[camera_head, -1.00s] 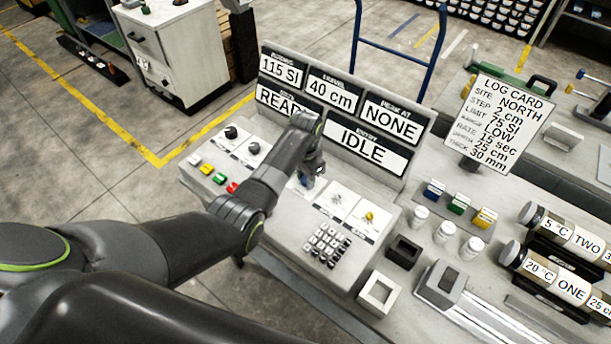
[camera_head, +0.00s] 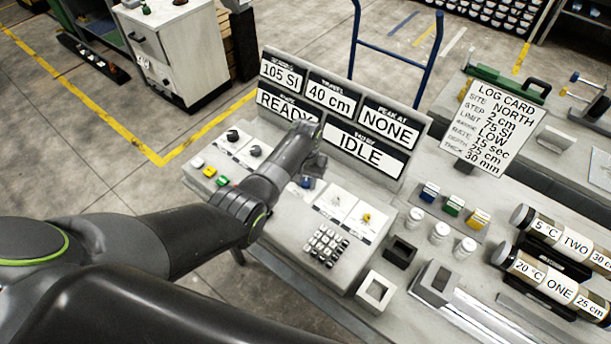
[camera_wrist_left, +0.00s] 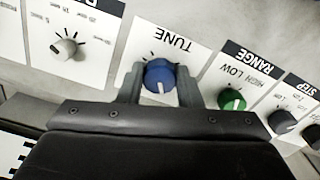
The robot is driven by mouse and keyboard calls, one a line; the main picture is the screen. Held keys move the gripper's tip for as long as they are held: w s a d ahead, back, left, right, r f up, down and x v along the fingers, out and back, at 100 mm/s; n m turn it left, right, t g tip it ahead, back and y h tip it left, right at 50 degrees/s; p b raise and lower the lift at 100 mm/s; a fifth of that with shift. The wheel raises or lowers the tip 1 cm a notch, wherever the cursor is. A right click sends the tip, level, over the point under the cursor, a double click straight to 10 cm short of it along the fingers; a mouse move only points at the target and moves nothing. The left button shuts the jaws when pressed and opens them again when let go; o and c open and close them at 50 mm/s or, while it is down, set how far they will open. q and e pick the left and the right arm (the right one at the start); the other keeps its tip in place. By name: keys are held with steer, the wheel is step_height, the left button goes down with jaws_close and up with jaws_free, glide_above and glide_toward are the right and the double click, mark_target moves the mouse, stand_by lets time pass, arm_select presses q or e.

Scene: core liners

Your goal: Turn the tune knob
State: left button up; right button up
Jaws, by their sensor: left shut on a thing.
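The blue tune knob (camera_wrist_left: 159,76) sits on a white plate labelled TUNE in the left wrist view, its white pointer toward the gripper's palm. My left gripper (camera_wrist_left: 159,84) has a finger on each side of the knob and is shut on it. In the head view the left gripper (camera_head: 308,178) is over the panel, and the arm hides most of the knob. The display panel (camera_head: 340,125) reads 105 SI, 40 cm, READY, NONE and IDLE. My right gripper is not in view.
A green range knob (camera_wrist_left: 232,99) and a dark step knob (camera_wrist_left: 283,121) are to the right of the tune knob in the wrist view. A grey knob (camera_wrist_left: 65,48) is to the left. A keypad (camera_head: 325,246) and log card (camera_head: 493,125) are in the head view.

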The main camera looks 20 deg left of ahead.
mark_target(306, 182)
arm_select(q)
steer(key=n+p, duration=0.1)
steer(key=n, duration=0.4)
stand_by(0.5)
steer(key=shift+w, duration=0.1)
steer(key=o, duration=1)
steer(key=shift+c, duration=0.2)
steer(key=shift+d+r+p, duration=0.1)
steer(key=shift+r+p, duration=0.25)
steer(key=shift+r, duration=0.2)
step_height(306, 182, up, 16)
steer(key=b, duration=0.1)
steer(key=shift+r, duration=0.2)
